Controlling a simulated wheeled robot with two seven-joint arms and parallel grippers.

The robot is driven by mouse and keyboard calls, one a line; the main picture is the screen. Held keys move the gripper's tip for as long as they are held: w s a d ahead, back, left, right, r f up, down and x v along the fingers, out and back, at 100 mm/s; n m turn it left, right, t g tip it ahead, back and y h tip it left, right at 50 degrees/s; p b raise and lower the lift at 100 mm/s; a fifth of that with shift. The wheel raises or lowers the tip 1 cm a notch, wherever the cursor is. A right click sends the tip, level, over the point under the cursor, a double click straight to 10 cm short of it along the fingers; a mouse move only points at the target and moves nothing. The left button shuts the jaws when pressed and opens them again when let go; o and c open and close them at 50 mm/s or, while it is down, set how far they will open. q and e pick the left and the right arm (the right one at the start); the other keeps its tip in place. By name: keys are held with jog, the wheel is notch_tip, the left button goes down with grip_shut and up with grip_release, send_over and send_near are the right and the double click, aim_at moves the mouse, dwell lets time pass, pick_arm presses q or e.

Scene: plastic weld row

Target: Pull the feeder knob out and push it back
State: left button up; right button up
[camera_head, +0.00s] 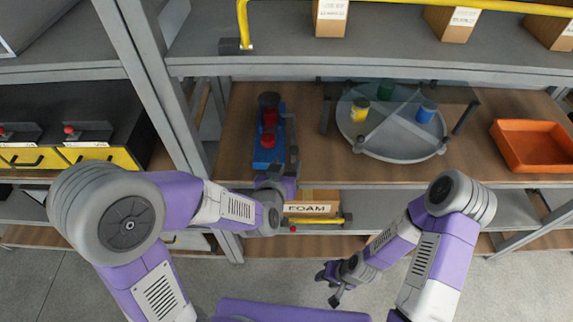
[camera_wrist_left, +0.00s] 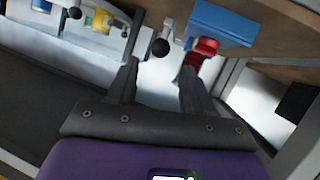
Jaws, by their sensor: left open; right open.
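The blue feeder (camera_head: 262,155) stands on the wooden shelf, with a clear tube and red pieces on it. In the left wrist view its blue body (camera_wrist_left: 222,22) and a red piece (camera_wrist_left: 207,45) show at the upper right. A black ball knob (camera_wrist_left: 158,47) on a short stem appears between the fingertips of my left gripper (camera_wrist_left: 161,66), left of the blue body. The fingers are open; no contact with the knob is clear. In the head view my left gripper (camera_head: 281,168) is at the feeder's front right. My right gripper (camera_head: 332,286) is open and empty, low in front of the shelves.
A round grey turntable (camera_head: 395,150) with yellow, blue and green cups stands right of the feeder under a clear panel. An orange tray (camera_head: 535,147) is at far right. A FOAM box (camera_head: 312,197) sits below. A grey post (camera_head: 160,85) rises at left.

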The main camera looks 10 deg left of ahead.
pick_arm(q)
jog(key=shift+s+d, duration=0.1)
jog(key=shift+d, duration=0.2)
jog(key=shift+c, duration=1.2)
jog(key=s+d+m+y+p, duration=0.1)
jog(key=m, duration=0.1)
jog(key=s+d+f+m+y+p, duration=0.1)
jog(key=d+m, duration=0.1)
jog(key=s+d+f+m+p, duration=0.1)
jog(key=d+m, duration=0.1)
jog(key=m, duration=0.1)
jog(key=shift+s+d+f+g+y, duration=0.2)
jog(key=shift+g+y, duration=0.1)
jog(key=shift+y, duration=0.1)
grip_shut()
jog(key=m+t+y+p, duration=0.2)
jog(key=m+y+p, duration=0.15)
jog(key=m, duration=0.45)
send_near(295, 154)
jog(key=shift+y, duration=0.35)
jog(key=b+x, duration=0.3)
jog(key=x, duration=0.4)
jog(key=shift+d+f+b, duration=0.15)
jog(key=shift+d+b, duration=0.05)
jog(key=shift+b, duration=0.2)
